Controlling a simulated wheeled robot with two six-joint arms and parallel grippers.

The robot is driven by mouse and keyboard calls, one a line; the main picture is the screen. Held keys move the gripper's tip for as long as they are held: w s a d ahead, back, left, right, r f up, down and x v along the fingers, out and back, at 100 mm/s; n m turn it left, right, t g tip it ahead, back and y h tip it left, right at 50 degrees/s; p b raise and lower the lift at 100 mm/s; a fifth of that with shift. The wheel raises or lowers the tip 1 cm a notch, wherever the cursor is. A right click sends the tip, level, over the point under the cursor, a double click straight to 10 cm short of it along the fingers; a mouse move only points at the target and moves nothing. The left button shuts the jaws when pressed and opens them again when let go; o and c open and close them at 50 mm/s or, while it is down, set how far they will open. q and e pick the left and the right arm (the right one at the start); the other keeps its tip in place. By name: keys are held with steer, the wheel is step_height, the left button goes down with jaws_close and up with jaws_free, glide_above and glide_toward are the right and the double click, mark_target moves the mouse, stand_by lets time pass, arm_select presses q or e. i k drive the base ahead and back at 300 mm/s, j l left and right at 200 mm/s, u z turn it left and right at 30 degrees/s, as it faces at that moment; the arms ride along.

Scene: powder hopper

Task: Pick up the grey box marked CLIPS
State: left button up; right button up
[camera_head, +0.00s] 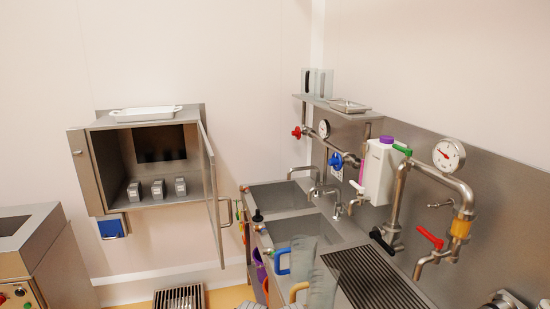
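Three small grey boxes stand in a row on the floor of an open steel wall cabinet (101,170) at the left: a left box (135,192), a middle box (158,189) and a right box (181,187). Each has a pale label on its front. The print is too small to read, so I cannot tell which is marked CLIPS. The boxes stand apart from each other. Neither of my grippers is in view.
A white tray (146,114) lies on the cabinet top. Steel sinks (278,197) with taps and pipes run along the right wall. A white bottle with a purple cap (377,172) hangs there. A steel unit (38,240) stands at lower left. A floor grate (180,298) lies below.

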mark_target(134, 190)
steer(key=i+j, duration=0.7)
steer(key=j, duration=0.15)
steer(key=i+j, duration=0.7)
steer(key=j, duration=0.15)
steer(key=i+j, duration=0.7)
steer(key=j, duration=0.15)
steer(key=i+j, duration=0.7)
steer(key=j, duration=0.15)
